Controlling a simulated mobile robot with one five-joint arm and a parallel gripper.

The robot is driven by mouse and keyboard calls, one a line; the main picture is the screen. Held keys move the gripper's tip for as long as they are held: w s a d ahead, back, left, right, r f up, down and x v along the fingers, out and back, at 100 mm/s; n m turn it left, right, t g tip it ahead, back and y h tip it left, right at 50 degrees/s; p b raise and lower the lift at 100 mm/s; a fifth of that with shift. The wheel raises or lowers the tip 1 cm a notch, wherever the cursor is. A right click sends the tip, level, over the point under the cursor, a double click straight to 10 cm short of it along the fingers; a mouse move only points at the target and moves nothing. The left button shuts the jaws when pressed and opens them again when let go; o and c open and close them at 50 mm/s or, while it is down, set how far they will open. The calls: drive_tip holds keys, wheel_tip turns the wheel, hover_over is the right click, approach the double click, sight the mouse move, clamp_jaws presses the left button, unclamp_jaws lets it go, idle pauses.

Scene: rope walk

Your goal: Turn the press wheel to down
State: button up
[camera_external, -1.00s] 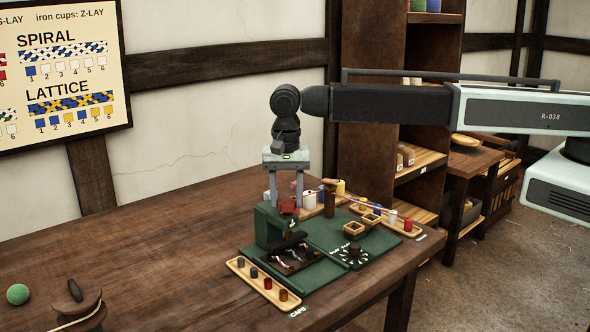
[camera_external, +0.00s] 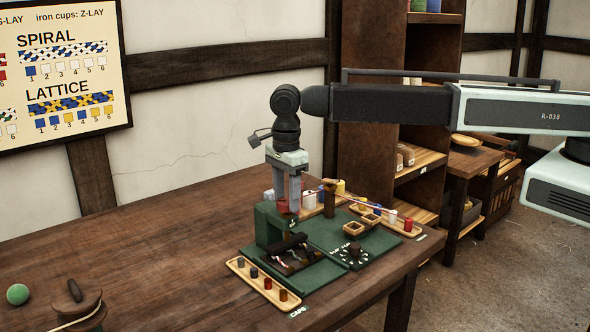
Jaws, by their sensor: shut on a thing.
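The green press (camera_external: 269,225) stands on the green mat on the wooden table. Its red press wheel (camera_external: 284,207) sits on top, small and mostly hidden by my fingers. My gripper (camera_external: 287,206) points straight down over the press, with its fingers shut on the wheel. The gripper's body is turned about the vertical. The wheel's marking and exact angle are too small to tell.
A tray of caps (camera_external: 262,284) lies in front of the press. A tray with spools (camera_external: 400,222) lies at the right. A green ball (camera_external: 18,294) is at far left. The table's left-middle is clear.

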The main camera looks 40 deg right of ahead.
sight(286, 201)
drive_tip(key=shift+a+m, duration=0.1)
drive_tip(key=shift+m, duration=1)
drive_tip(key=o, duration=1.4)
drive_tip(key=shift+r, duration=0.1)
wheel_tip(286, 201, up, 8)
drive_tip(key=p, duration=0.8)
drive_tip(key=shift+f, duration=0.2)
